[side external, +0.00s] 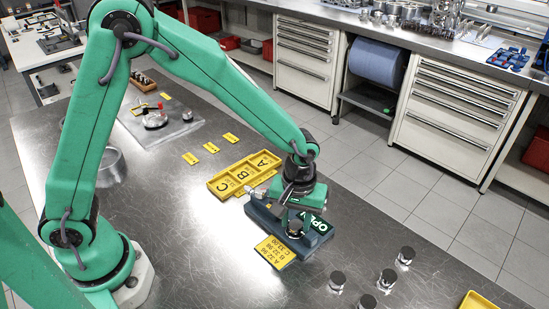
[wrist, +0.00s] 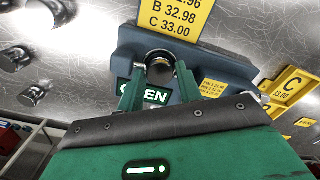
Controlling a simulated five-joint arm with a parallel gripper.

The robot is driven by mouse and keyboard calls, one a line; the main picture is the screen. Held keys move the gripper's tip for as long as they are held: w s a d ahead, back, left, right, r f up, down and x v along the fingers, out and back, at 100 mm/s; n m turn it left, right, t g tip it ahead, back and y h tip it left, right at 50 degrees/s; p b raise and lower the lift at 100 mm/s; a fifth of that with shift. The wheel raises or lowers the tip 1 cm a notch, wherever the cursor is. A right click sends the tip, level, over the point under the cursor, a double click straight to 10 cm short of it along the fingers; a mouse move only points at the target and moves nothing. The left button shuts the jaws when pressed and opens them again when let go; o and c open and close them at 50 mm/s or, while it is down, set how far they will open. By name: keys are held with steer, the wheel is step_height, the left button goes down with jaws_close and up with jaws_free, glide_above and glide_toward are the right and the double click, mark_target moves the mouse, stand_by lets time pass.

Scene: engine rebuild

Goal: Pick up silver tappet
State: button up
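A silver tappet (side external: 296,228) sits at the dark blue-grey fixture (side external: 262,217), which carries a green OPEN label. My gripper (side external: 295,218) is down at this fixture, around the tappet. In the wrist view, the tappet (wrist: 160,66) shows as a round metal end between the two green fingers of my gripper (wrist: 159,78). The fingers stand close on either side of it; I cannot tell whether they touch it. Several other silver tappets (side external: 387,279) stand on the bench to the right, and some show at upper left in the wrist view (wrist: 35,95).
A yellow tray (side external: 212,186) with compartments A, B and C lies behind the fixture. A yellow number card (side external: 275,252) lies in front of it. Small yellow tags (side external: 211,147) lie farther back. Another yellow tray (side external: 478,301) is at bottom right.

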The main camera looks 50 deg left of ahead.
mark_target(296, 226)
steer(key=shift+f, duration=0.4)
steer(key=c, duration=0.6)
steer(key=shift+r, duration=0.2)
steer(key=shift+r, duration=0.55)
steer(key=r, duration=0.3)
steer(key=shift+s+d, duration=0.2)
steer(key=s+d+r, duration=0.6)
steer(key=s, duration=0.3)
steer(key=shift+s+r, duration=0.15)
steer(key=shift+r, duration=0.15)
